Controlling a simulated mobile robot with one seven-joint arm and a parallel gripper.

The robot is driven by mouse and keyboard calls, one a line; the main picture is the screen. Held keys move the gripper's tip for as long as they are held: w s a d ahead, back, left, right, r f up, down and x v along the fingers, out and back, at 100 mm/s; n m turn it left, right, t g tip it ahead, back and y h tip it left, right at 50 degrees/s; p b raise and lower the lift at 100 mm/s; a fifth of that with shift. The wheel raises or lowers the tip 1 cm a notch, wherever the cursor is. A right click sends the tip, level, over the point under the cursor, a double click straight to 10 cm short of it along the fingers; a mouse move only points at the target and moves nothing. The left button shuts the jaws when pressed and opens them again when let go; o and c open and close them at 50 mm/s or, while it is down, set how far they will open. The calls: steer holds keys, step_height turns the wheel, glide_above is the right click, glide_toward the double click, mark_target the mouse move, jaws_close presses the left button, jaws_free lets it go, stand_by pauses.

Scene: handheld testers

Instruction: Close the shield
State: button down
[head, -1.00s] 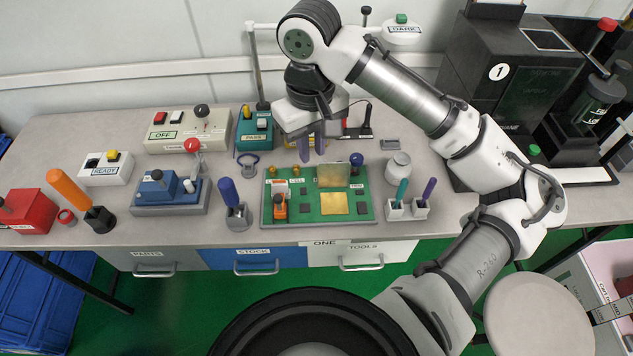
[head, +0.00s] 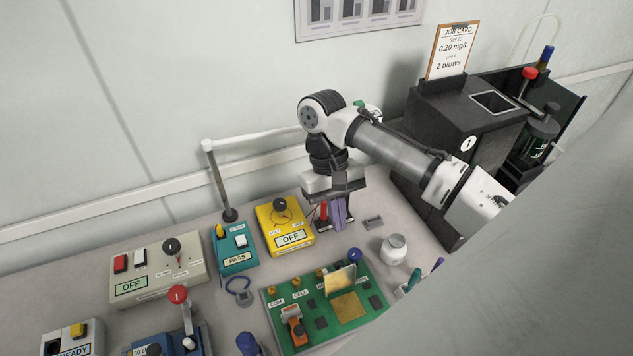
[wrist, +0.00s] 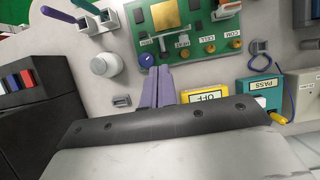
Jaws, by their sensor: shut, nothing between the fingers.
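The green circuit board (head: 283,322) lies on the bench. A gold flap, which looks like the shield (head: 340,279), stands raised and tilted on it, behind a flat gold square (head: 349,306). The flap is open, not lying over the square. My gripper (head: 339,226) is behind the board, beside the yellow tester, with its purple fingers together and empty. In the wrist view the fingers (wrist: 157,90) point toward the board's blue-knobbed corner (wrist: 147,60); the gold square (wrist: 165,14) shows beyond. I cannot make out the flap clearly there.
A yellow tester (head: 285,226) reading OFF stands left of my gripper. A teal PASS tester (head: 235,249) is further left. A white jar (head: 394,249) is right of the board. A black machine (head: 452,140) stands at back right. My arm covers the lower right.

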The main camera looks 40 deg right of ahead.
steer(key=p+x, duration=0.1)
steer(key=x, duration=0.9)
steer(key=shift+s+p, duration=0.1)
steer(key=shift+p, duration=0.3)
steer(key=shift+t, duration=0.4)
steer(key=shift+s+a+r+b, duration=0.1)
steer(key=shift+s+r+b, duration=0.1)
steer(key=shift+s+b, duration=0.1)
steer(key=shift+w+t, duration=0.1)
steer(key=shift+t, duration=0.2)
steer(key=shift+f, duration=0.1)
